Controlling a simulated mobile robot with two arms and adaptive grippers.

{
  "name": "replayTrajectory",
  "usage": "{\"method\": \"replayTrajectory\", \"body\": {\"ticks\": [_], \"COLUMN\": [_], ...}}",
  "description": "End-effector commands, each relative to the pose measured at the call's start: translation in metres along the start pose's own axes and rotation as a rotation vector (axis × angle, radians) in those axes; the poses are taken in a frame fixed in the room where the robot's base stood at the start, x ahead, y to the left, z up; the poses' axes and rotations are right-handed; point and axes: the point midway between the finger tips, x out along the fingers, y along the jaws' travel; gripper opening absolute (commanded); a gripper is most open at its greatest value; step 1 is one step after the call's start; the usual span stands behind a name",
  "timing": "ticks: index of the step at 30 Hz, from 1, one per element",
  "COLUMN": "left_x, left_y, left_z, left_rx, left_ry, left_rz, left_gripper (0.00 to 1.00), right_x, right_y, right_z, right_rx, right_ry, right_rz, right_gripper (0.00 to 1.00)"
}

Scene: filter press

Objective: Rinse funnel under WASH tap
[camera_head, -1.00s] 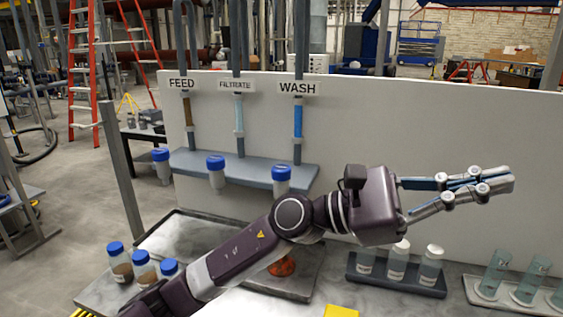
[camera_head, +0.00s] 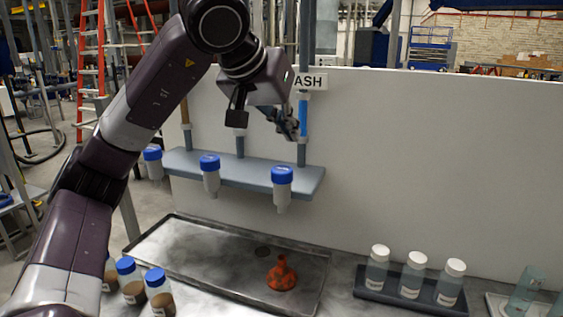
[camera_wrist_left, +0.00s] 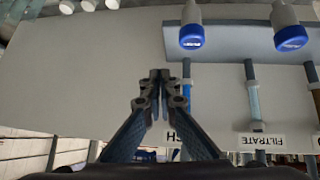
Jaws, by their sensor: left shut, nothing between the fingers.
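The orange funnel (camera_head: 282,275) sits on the right part of the metal tray (camera_head: 200,250) in the head view. The WASH sign (camera_head: 312,81) is partly hidden by my left arm, and the blue WASH tube (camera_head: 303,116) runs below it. My left gripper (camera_head: 286,128) is shut and empty, raised just left of the WASH tube and far above the funnel. In the left wrist view the shut fingers (camera_wrist_left: 159,78) point past the blue tube (camera_wrist_left: 187,78). I cannot tell whether they touch it. My right gripper is not in view.
A grey shelf (camera_head: 240,174) holds several blue-capped vials, one below WASH (camera_head: 282,188). Brown-filled bottles (camera_head: 132,286) stand at the front left. A rack (camera_head: 365,285) of white-capped bottles is right of the tray. The white panel (camera_head: 430,160) stands behind.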

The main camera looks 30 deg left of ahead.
Motion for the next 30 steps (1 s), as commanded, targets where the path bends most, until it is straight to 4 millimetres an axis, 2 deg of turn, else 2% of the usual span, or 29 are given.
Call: {"method": "replayTrajectory", "body": {"ticks": [1,3,6,18,23,30], "left_x": [-0.008,-0.017,-0.023,-0.022,-0.006,0.042], "left_y": [-0.016,-0.032,-0.044,-0.046,-0.048,-0.055], "left_z": [-0.003,-0.005,-0.006,-0.006,-0.006,-0.007], "left_rx": [0.004,0.011,0.015,0.016,0.016,0.016], "left_ry": [0.012,0.019,0.022,0.020,0.016,0.015], "left_rz": [-0.046,-0.092,-0.128,-0.136,-0.136,-0.136], "left_gripper": [0.00,0.00,0.00,0.00,0.00,0.00], "right_x": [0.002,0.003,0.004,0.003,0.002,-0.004], "right_y": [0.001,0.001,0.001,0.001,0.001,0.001], "right_z": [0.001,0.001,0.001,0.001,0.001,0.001], "right_rx": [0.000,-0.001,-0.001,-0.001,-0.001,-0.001], "right_ry": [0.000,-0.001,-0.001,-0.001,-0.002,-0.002], "right_rz": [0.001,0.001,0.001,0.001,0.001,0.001], "right_gripper": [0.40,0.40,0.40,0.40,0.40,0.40]}}
